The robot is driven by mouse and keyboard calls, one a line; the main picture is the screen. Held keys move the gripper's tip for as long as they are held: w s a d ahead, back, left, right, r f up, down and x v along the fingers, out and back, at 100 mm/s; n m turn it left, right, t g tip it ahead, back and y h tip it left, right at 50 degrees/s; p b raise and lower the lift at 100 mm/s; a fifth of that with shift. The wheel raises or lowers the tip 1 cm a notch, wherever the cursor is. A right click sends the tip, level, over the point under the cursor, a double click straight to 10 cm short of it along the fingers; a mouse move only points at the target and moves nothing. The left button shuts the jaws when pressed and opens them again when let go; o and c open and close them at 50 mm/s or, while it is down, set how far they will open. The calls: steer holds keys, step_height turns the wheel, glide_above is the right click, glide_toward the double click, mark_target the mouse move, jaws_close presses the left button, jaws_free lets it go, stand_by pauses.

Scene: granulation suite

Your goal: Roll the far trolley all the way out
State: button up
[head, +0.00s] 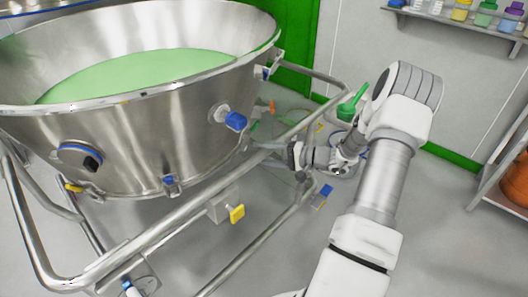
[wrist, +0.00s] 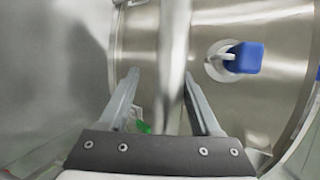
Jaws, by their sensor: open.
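A steel trolley carries a big round bowl (head: 150,150) of green material on a tubular frame.
A blue-capped fitting (head: 235,121) sticks out of the bowl; it also shows in the wrist view (wrist: 247,57). A yellow-handled part (head: 237,213) hangs under the rail. A wall shelf (head: 460,22) holds bottles. A rack with an orange container (head: 516,183) stands right.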

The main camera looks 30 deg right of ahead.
steer(key=shift+o, duration=0.5)
steer(key=shift+r, duration=0.15)
steer(key=shift+d, duration=0.1)
steer(key=shift+s+d+r, duration=0.15)
steer(key=shift+s+d, duration=0.05)
steer(key=shift+s, duration=0.05)
steer(key=p+v, duration=0.4)
steer(key=v, duration=1.2)
steer(key=shift+s+d, duration=0.2)
steer(key=shift+s, duration=0.05)
